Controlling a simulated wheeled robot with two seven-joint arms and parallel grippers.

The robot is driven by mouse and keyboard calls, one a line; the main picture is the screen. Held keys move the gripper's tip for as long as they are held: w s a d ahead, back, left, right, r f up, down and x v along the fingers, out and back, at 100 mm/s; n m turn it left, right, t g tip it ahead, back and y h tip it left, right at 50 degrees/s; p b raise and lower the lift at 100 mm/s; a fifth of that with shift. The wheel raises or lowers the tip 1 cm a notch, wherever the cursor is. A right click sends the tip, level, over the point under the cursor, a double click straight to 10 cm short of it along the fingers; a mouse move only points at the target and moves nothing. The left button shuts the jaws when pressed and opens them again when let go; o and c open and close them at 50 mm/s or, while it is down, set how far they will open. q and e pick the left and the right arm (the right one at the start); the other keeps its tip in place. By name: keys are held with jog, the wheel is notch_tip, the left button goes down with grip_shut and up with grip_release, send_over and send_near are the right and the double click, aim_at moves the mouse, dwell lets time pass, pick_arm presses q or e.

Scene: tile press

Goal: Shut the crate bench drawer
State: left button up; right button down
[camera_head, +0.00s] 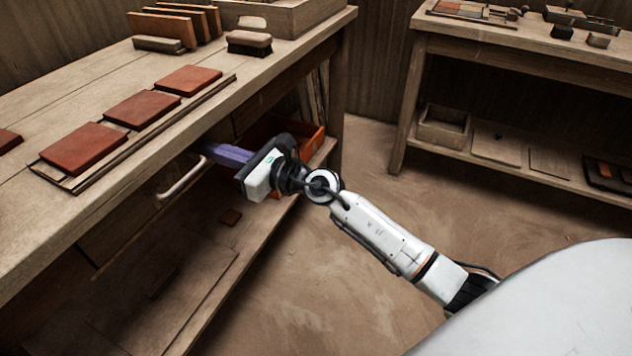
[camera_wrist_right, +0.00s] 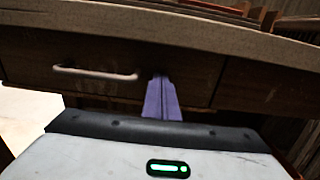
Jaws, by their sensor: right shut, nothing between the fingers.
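The crate bench (camera_head: 75,60) fills the left of the head view. Its drawer (camera_head: 125,220) lies under the top, with a pale bar handle (camera_head: 182,178). In the right wrist view the drawer front (camera_wrist_right: 110,88) and handle (camera_wrist_right: 95,73) face me. The drawer front looks about level with the panel to its right; any small gap is hard to tell. My right gripper (camera_head: 208,150) is shut and empty. Its purple fingers (camera_wrist_right: 162,98) point at the drawer front just right of the handle, touching or very close. My left gripper is out of view.
Red tiles (camera_head: 145,110) lie in a row on the bench top, beside a brush (camera_head: 249,42). A second bench (camera_head: 520,45) stands right; the floor between is clear.

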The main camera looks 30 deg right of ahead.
jog(key=shift+w+a+r, duration=0.1)
jog(key=shift+r, duration=0.15)
